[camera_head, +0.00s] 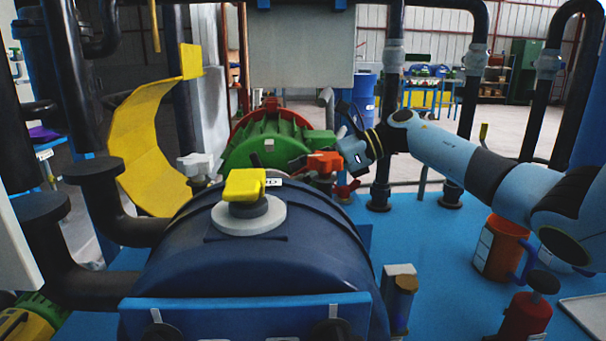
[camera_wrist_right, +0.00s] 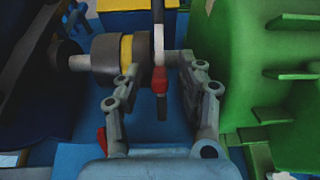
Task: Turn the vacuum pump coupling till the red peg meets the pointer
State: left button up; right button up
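In the right wrist view the vacuum pump coupling (camera_wrist_right: 105,54) is a dark grey drum with a yellow band, on a pale shaft. The red peg (camera_wrist_right: 160,83) sticks out beside it, towards the camera. My right gripper (camera_wrist_right: 157,66) is open, one finger on each side of the peg. I cannot tell whether either finger touches it. In the head view the right gripper (camera_head: 346,122) is beside the green pump housing (camera_head: 265,140), its fingers partly hidden. I cannot make out the pointer for certain. My left gripper is not in view.
A dark blue vessel (camera_head: 260,262) with a yellow handle (camera_head: 244,185) fills the front. An orange-red valve handle (camera_head: 323,162) stands close to the right gripper. An orange bucket (camera_head: 500,248) and a red bottle (camera_head: 525,318) stand on the blue floor at right. Black pipes rise behind.

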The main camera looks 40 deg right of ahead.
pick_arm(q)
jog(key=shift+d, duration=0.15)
pick_arm(e)
grip_shut()
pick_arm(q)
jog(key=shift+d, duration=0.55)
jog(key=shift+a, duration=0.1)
